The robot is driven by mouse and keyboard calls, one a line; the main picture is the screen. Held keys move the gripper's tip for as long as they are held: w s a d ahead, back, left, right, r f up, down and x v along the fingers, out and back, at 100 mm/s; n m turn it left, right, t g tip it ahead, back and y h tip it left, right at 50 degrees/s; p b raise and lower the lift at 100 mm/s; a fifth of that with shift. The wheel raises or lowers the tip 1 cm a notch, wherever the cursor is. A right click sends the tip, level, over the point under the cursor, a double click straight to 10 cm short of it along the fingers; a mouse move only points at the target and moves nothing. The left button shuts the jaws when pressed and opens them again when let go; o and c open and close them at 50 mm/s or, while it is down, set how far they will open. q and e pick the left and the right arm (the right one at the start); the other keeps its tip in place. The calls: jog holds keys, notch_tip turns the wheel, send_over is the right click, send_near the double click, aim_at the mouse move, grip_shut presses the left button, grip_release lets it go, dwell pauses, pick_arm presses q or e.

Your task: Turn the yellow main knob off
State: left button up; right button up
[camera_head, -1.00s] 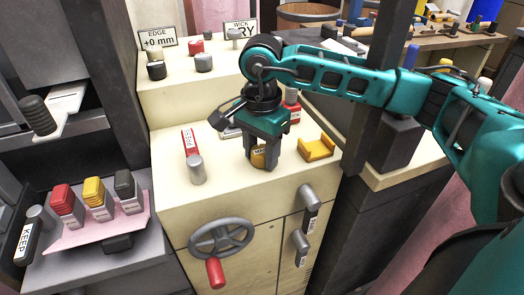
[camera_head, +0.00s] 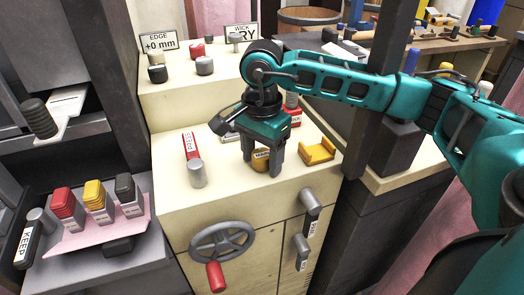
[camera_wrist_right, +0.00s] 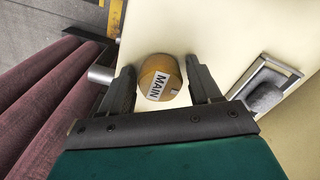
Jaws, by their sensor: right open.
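The yellow main knob (camera_head: 261,159) stands on the cream machine's lower top face, partly hidden by my right gripper in the head view. In the right wrist view the round knob (camera_wrist_right: 159,78) shows its white MAIN label. My right gripper (camera_head: 262,166) points down at the knob with its jaws open. In the wrist view its two fingers (camera_wrist_right: 163,92) stand on either side of the knob, with a gap on both sides. My left gripper is not in view.
A red-labelled lever with a grey cylinder (camera_head: 197,173) is to the left. A handwheel (camera_head: 222,241) and grey handles (camera_head: 309,203) are on the front face. A dark post (camera_head: 378,90) stands right.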

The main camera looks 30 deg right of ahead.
aim_at(262, 154)
jog(key=shift+r, duration=0.1)
jog(key=shift+r+p, duration=1.65)
jog(key=shift+r, duration=0.85)
jog(key=shift+f, duration=0.1)
